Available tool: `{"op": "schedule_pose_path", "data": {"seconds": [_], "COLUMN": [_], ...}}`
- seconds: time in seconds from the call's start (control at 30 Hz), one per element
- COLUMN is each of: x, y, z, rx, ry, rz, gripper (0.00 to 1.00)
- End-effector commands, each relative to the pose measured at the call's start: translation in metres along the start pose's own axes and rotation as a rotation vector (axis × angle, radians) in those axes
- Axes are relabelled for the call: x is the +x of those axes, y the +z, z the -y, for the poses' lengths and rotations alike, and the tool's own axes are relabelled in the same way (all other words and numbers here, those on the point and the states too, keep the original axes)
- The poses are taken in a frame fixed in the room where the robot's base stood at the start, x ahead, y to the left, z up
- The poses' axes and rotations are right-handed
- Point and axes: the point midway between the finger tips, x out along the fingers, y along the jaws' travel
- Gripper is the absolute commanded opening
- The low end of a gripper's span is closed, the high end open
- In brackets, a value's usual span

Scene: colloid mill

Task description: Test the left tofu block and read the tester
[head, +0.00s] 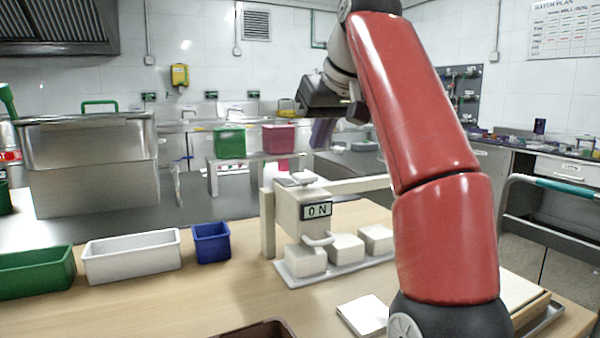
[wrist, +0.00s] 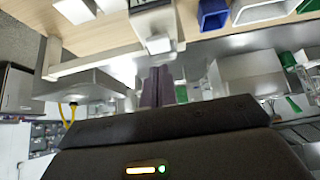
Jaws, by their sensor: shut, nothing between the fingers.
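The tester (head: 315,208) is a cream box on a horizontal rail, with a grey cap (head: 297,179) on top and a curved handle low on its front. Its display reads "0 N". The left tofu block (head: 305,261) is white and sits on a grey tray (head: 310,281), below the tester's head; whether anything touches its top is unclear. Two more tofu blocks (head: 346,247) (head: 377,238) stand to its right. My gripper (head: 320,140) points down with purple fingers together and empty, above and behind the tester. In the wrist view the fingers (wrist: 157,86) show below the tester (wrist: 154,24).
A green bin (head: 35,272), a white bin (head: 132,258) and a blue bin (head: 211,243) stand on the table's left. A white tile (head: 364,315) and a brown container (head: 262,330) lie in front. Green and pink boxes (head: 230,142) (head: 278,138) stand on a shelf behind.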

Motion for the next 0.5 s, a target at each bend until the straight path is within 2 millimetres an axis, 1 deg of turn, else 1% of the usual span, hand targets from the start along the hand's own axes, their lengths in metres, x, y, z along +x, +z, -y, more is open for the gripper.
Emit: {"op": "schedule_pose_path", "data": {"seconds": [0.27,0.37,0.5], "x": [0.003,0.008,0.020], "y": [0.000,0.000,0.000], "z": [0.000,-0.001,-0.001], "rx": [0.000,0.000,0.001], "ry": [0.000,0.000,0.001], "rz": [0.001,0.002,0.003], "gripper": [0.00,0.00,0.00]}}
